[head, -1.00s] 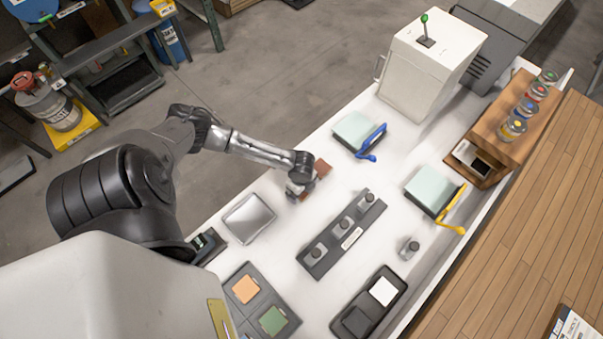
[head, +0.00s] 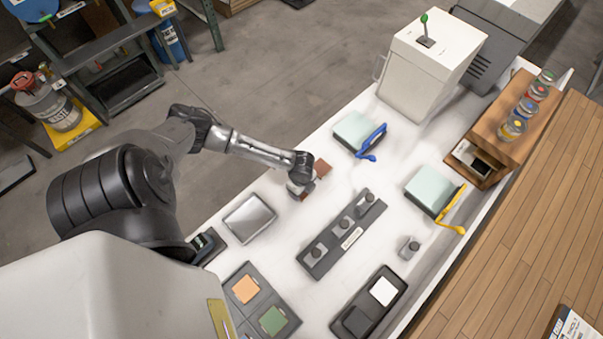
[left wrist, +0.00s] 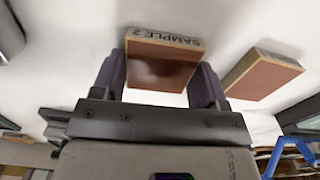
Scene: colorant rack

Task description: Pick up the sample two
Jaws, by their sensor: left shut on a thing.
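Sample two, a flat reddish-brown block with a light wooden edge, shows in the left wrist view (left wrist: 160,65) with its "SAMPLE 2" label on the far edge. My left gripper (left wrist: 158,85) has one dark finger on each side of it and is shut on it. In the head view my left gripper (head: 298,187) is low over the white table, and the arm hides most of the held block. My right gripper is not in view.
Another reddish-brown sample block (left wrist: 262,76) lies just right of the held one. On the white table stand a grey tray (head: 249,219), a dark block with several knobs (head: 342,235), and pale-topped devices with a blue lever (head: 372,140) and a yellow lever (head: 452,208).

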